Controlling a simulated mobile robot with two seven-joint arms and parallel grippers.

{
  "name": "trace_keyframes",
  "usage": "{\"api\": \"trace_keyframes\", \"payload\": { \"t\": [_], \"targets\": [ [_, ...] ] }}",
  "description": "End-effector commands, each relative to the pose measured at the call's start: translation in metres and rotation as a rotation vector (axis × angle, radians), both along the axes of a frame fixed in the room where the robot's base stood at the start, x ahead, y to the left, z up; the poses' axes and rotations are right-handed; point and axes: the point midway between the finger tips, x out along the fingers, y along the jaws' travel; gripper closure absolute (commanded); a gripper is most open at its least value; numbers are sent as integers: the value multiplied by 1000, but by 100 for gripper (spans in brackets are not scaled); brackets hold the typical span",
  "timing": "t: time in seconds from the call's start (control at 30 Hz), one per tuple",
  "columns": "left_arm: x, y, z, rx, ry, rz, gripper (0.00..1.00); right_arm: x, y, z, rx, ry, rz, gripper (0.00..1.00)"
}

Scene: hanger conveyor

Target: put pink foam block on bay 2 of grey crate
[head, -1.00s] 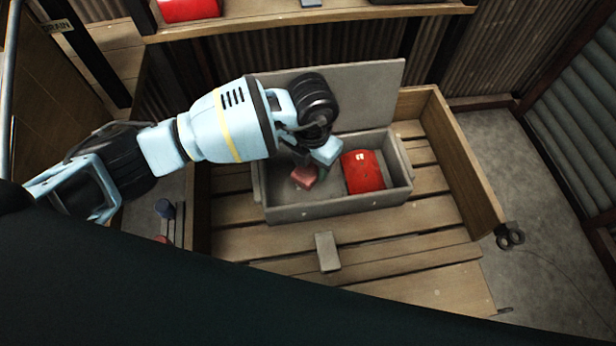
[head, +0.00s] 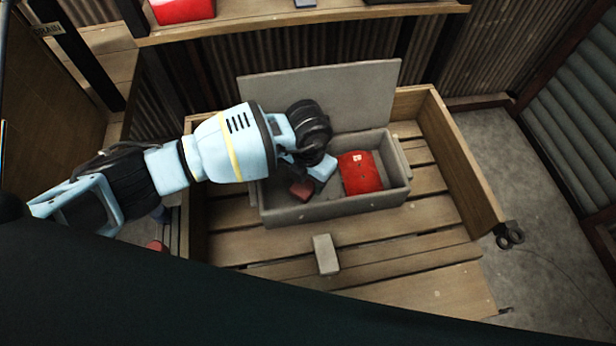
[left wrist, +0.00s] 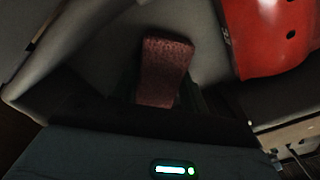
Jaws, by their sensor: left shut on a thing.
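The pink foam block (head: 301,190) is a small dark pink piece in the left part of the open grey crate (head: 335,210). It also shows in the left wrist view (left wrist: 164,72), with its lower end between my fingers. My left gripper (head: 311,181) reaches into the crate from above and is shut on the block. The arm hides the crate's back left corner, and I cannot tell whether the block touches the crate floor. My right gripper is not in view.
A red object (head: 361,173) fills the right part of the crate, close beside my gripper. The crate's lid (head: 355,90) stands open behind it. A small grey block (head: 326,254) lies on the slatted wooden surface (head: 390,255) in front. A wooden shelf (head: 300,17) is at the back.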

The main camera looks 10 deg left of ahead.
Motion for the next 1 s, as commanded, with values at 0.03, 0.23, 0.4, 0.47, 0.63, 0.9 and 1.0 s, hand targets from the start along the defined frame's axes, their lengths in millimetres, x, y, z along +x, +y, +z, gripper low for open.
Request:
{"api": "trace_keyframes", "payload": {
  "t": [0.03, 0.23, 0.4, 0.47, 0.63, 0.9, 1.0],
  "targets": [
    [0, 0, -2, 0, 1, 0, 80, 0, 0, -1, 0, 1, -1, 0],
    [0, 0, -3, 0, 0, 0, 37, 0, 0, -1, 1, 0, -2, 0],
    [0, 0, -3, 0, 1, 0, 34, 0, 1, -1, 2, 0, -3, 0],
    [0, 0, -3, 0, 1, 0, 34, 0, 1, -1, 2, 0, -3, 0],
    [0, 0, 3, 0, -1, 0, 34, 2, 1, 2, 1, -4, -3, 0],
    [1, 0, 47, -1, -4, 0, 34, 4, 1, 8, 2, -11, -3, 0],
    [1, 0, 68, -1, -5, -1, 34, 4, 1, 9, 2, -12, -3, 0]
  ]
}}
